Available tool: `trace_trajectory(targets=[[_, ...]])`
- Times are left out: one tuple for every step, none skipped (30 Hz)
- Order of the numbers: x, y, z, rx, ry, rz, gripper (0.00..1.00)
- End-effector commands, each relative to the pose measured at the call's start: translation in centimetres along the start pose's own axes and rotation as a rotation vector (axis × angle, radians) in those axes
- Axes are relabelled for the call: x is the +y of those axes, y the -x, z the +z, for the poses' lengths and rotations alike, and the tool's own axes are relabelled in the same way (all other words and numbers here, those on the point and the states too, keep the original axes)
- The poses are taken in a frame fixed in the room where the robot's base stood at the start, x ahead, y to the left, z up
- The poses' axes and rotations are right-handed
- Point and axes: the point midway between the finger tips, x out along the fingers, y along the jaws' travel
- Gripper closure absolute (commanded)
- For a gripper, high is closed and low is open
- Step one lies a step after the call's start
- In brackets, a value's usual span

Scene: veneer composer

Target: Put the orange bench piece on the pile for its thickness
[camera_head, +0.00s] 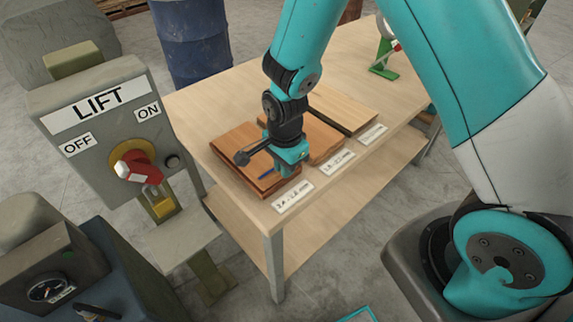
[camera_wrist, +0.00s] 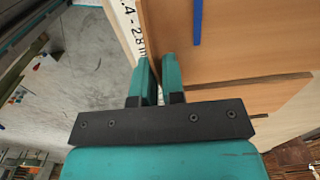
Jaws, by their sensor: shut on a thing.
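The orange bench piece (camera_wrist: 245,40) is a thin orange-brown sheet with a blue mark (camera_wrist: 197,20). My gripper (camera_wrist: 157,70) is shut on its front edge. In the camera_head view my gripper (camera_head: 291,168) is at the front of the left pile (camera_head: 237,142), and the sheet is over that pile. I cannot tell whether it rests on it. A label (camera_head: 292,196) below this pile reads about 2.4–2.8 mm. The middle pile (camera_head: 326,141) and the right pile (camera_head: 343,106) stand beside it, with labels (camera_head: 337,163) (camera_head: 372,134) too small to read surely.
The piles are on a pale wooden table (camera_head: 225,97) with a lower shelf. A LIFT switch box (camera_head: 100,120) stands at its left, a blue drum (camera_head: 192,45) behind. A green stand (camera_head: 384,60) is at the far right of the table, where some top is bare.

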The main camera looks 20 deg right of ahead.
Motion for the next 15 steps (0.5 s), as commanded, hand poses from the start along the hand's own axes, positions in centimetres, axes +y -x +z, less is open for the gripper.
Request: trace_trajectory(targets=[[0.01, 0.02, -0.01, 0.0, 0.0, 0.0, 1.0], [0.01, 0.02, -0.01, 0.0, 0.0, 0.0, 1.0], [0.01, 0.02, -0.01, 0.0, 0.0, 0.0, 1.0], [0.01, 0.02, 0.0, 0.0, 0.0, 0.0, 1.0], [0.02, 0.0, 0.0, 0.0, 0.0, 0.0, 1.0], [0.02, -0.03, 0.0, 0.0, 0.0, 0.0, 1.0], [0.02, -0.08, 0.0, 0.0, 0.0, 0.0, 1.0], [0.02, -0.14, 0.0, 0.0, 0.0, 0.0, 1.0], [0.02, -0.23, 0.0, 0.0, 0.0, 0.0, 1.0], [0.02, -0.31, 0.0, 0.0, 0.0, 0.0, 1.0], [0.02, -0.41, 0.0, 0.0, 0.0, 0.0, 1.0], [0.02, -0.54, 0.01, 0.0, 0.0, 0.0, 1.0], [0.02, -0.64, 0.01, 0.0, 0.0, 0.0, 1.0], [0.02, -0.73, 0.01, 0.0, 0.0, 0.0, 1.0], [0.02, -0.86, 0.01, 0.0, 0.0, 0.0, 1.0]])
